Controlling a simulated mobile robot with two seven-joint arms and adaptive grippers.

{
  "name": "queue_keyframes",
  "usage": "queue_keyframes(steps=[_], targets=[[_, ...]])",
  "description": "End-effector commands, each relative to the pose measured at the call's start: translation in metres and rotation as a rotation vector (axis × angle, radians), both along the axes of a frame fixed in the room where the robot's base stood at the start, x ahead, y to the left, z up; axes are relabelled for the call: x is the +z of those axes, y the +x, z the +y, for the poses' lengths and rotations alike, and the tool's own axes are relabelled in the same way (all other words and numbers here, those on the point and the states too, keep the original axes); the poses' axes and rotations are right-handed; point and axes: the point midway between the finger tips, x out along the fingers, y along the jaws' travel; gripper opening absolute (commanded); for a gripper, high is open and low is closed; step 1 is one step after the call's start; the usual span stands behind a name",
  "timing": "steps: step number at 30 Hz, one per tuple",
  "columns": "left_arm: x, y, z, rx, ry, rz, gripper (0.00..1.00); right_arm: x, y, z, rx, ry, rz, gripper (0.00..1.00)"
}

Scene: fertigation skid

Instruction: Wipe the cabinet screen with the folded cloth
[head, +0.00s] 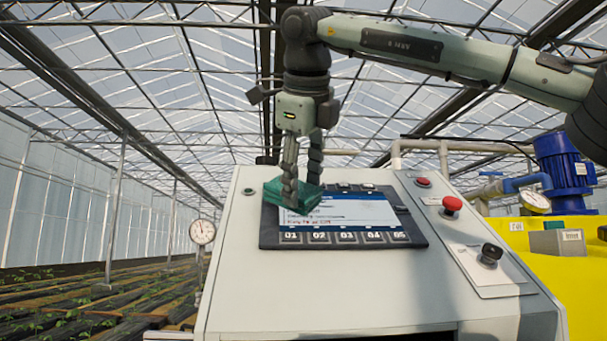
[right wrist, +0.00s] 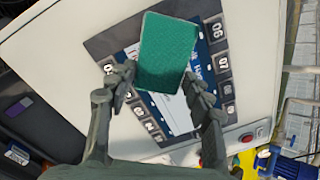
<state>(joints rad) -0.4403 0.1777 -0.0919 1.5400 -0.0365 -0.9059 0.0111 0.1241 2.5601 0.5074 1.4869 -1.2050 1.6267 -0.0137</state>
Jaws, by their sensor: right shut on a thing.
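The cabinet screen (head: 350,211) is a lit display in a dark bezel with numbered keys, set in the sloped top of a light grey cabinet (head: 330,285). My right gripper (head: 301,192) comes down from above, shut on the green folded cloth (head: 283,194). The cloth is at the screen's upper left corner and covers part of it; whether it presses on the surface I cannot tell. In the right wrist view the cloth (right wrist: 167,52) lies between the fingers (right wrist: 160,100), over the screen (right wrist: 170,112). My left gripper is not in view.
Right of the screen the panel has a red mushroom button (head: 452,204), a small red button (head: 423,182) and a black rotary knob (head: 490,254). A pressure gauge (head: 202,232) stands left of the cabinet. A blue motor (head: 566,172) and yellow tank are at right.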

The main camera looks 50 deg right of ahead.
Motion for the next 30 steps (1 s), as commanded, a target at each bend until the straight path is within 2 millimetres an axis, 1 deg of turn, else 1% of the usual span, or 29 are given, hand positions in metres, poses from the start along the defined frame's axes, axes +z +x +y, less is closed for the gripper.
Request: queue_keyframes(steps=[3,8,11,15,30], targets=[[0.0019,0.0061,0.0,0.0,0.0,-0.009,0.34,0.0001,0.0,0.0,0.0,0.0,0.0,0.09],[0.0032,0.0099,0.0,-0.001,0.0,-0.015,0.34,0.0001,0.0,0.0,0.0,0.0,0.0,0.09],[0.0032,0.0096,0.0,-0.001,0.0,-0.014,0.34,0.0002,-0.0001,0.0,0.0,0.0,0.0,0.09],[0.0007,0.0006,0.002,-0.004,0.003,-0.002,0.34,-0.0001,0.0001,0.0,0.0,0.0,0.0,0.09],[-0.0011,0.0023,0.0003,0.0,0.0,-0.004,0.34,-0.007,0.0046,-0.0039,-0.001,0.0,0.001,0.09]])
